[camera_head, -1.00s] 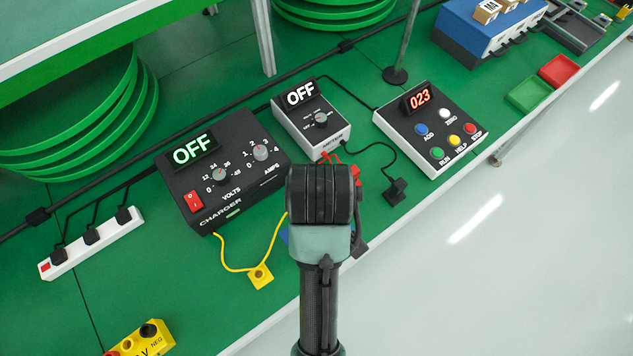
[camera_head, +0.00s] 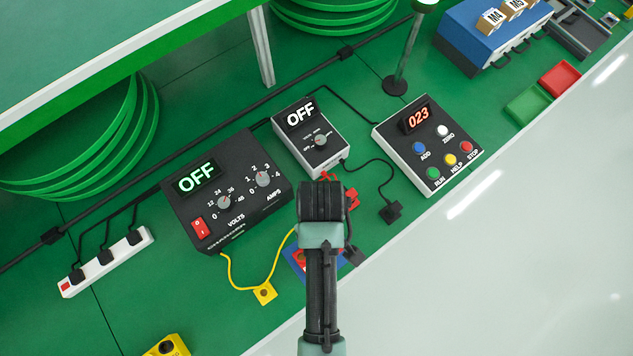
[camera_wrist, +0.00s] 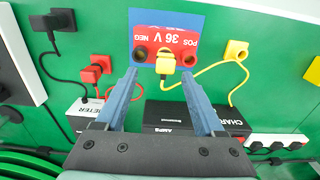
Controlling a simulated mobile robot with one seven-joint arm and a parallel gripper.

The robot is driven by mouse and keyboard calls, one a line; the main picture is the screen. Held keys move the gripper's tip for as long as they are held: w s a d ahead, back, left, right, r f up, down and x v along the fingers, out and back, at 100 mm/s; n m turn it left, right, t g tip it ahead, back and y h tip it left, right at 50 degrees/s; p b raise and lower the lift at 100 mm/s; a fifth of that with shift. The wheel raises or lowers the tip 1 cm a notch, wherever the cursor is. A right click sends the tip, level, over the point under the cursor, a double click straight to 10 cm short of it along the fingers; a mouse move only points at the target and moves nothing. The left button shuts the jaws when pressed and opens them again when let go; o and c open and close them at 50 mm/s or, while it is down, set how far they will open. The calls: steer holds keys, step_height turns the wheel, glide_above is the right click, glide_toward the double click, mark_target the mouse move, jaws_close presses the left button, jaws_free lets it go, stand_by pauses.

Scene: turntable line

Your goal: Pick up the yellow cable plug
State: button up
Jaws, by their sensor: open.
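A yellow cable plug (camera_wrist: 166,62) shows in the wrist view at the lower edge of a red block (camera_wrist: 166,43) marked POS 36 V NEG, between its two dark sockets. Its yellow cable runs right past a square yellow piece (camera_wrist: 235,50) to the black charger (camera_wrist: 170,113). My gripper (camera_wrist: 160,72) is open, its two blue-grey fingers on either side of the plug, apart from it. I cannot tell the height gap. In the head view my wrist hides the plug; the square yellow piece (camera_head: 264,293) and charger (camera_head: 230,192) show left of my arm.
A meter (camera_head: 309,140) with red leads and a button box (camera_head: 425,148) stand beyond my wrist. A black plug (camera_head: 391,212) lies right of it. A white power strip (camera_head: 105,262) is at left. The bench edge runs close by my arm, with open floor at right.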

steer(key=shift+s+a+f+p, duration=0.15)
steer(key=shift+f+p, duration=0.05)
steer(key=shift+f, duration=1.15)
steer(key=shift+s+a+f+p, duration=0.1)
steer(key=shift+s+f+p, duration=0.1)
steer(key=shift+f, duration=1.1)
steer(key=shift+c, duration=0.2)
jaws_close()
